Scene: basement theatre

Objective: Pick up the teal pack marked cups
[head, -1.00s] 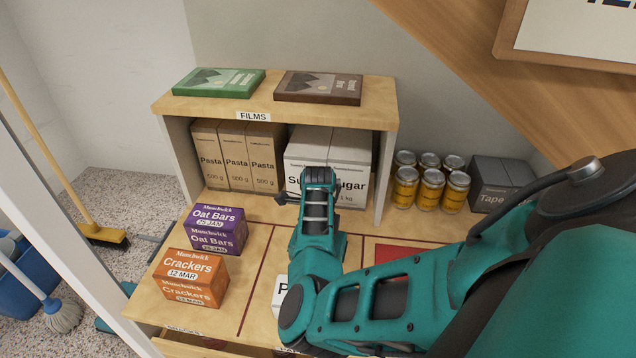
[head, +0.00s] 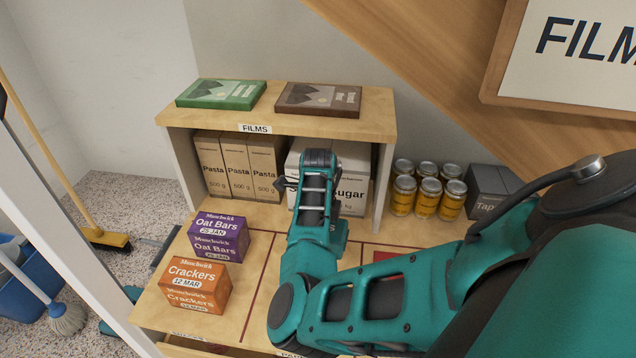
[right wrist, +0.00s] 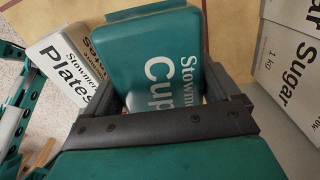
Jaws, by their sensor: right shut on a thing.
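The teal pack marked Cups (right wrist: 150,45) shows large in the right wrist view, with pale lettering on its face. My right gripper (right wrist: 170,92) is shut on it, one finger on each side. In the head view my right arm reaches in from the right, over the worktop in front of the shelf. It hides the gripper's grip, and I cannot make out the pack there. A white pack marked Plates (right wrist: 68,65) lies to the left of the teal pack in the right wrist view. My left gripper is not in view.
White sugar packs (head: 353,185) and pasta packs (head: 237,167) stand under the shelf (head: 200,110). An Oat Bars box (head: 218,238) and a Crackers box (head: 195,287) sit at the worktop's left. Cans (head: 428,195) and a grey tape box (head: 490,190) stand at the back right.

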